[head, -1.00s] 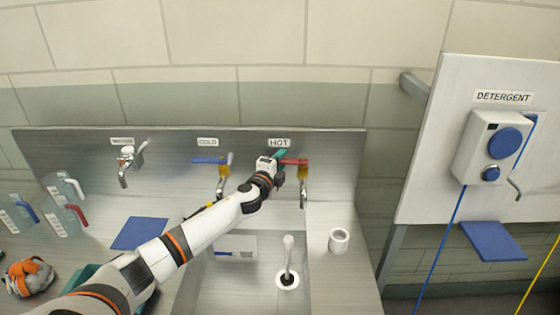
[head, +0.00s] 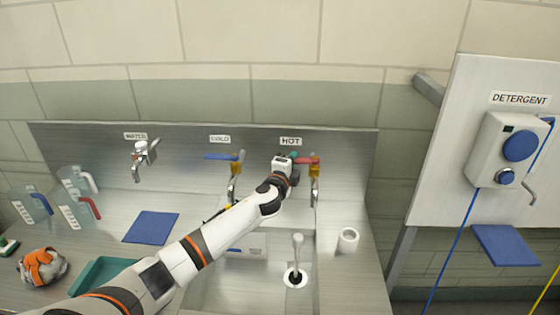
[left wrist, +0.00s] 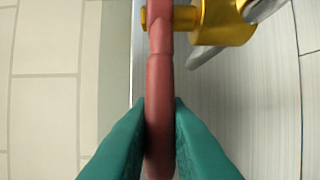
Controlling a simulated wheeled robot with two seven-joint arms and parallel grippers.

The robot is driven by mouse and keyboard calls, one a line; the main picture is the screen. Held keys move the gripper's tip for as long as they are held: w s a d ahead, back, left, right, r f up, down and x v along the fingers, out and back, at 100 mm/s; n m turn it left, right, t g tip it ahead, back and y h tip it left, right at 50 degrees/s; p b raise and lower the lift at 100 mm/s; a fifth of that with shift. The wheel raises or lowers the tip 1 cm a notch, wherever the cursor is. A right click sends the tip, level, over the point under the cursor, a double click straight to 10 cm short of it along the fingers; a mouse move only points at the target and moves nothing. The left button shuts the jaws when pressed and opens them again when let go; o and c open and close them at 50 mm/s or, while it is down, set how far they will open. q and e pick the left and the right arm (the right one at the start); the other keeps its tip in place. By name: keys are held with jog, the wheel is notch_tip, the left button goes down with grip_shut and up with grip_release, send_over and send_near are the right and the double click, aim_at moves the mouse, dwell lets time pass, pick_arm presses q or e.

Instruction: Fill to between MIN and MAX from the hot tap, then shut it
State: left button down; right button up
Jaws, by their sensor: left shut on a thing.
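The hot tap (head: 315,177) has a yellow body and a red lever (head: 309,160) pointing left, under a HOT label. My left gripper (head: 294,158) is at the lever. In the left wrist view, its teal fingers (left wrist: 161,110) are shut on the red lever (left wrist: 159,75), one on each side. No water stream shows at the spout. The sink basin (head: 215,285) below shows no clear water surface. A pale panel (head: 257,243) with a blue mark is on its back wall; its text is too small to read. My right gripper is out of view.
A cold tap (head: 235,170) with a blue lever is left of my gripper. A white rod (head: 297,252) stands at the drain. A white cup (head: 348,239) is on the right ledge. Clear jugs (head: 75,212) stand far left. A blue mat (head: 151,227) lies left of the sink.

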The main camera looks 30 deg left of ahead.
pick_arm(q)
jog(key=shift+s+d+f+n+y, duration=0.25)
jog(key=shift+n+y, duration=0.35)
jog(key=shift+y, duration=0.3)
jog(key=n+y, duration=0.1)
jog(key=g+y+b, duration=0.1)
jog(key=s+d+n+g+y+b, duration=0.1)
jog(key=shift+r+n+y, duration=0.25)
jog(key=shift+n+y, duration=0.05)
jog(key=c, duration=1.4)
grip_release()
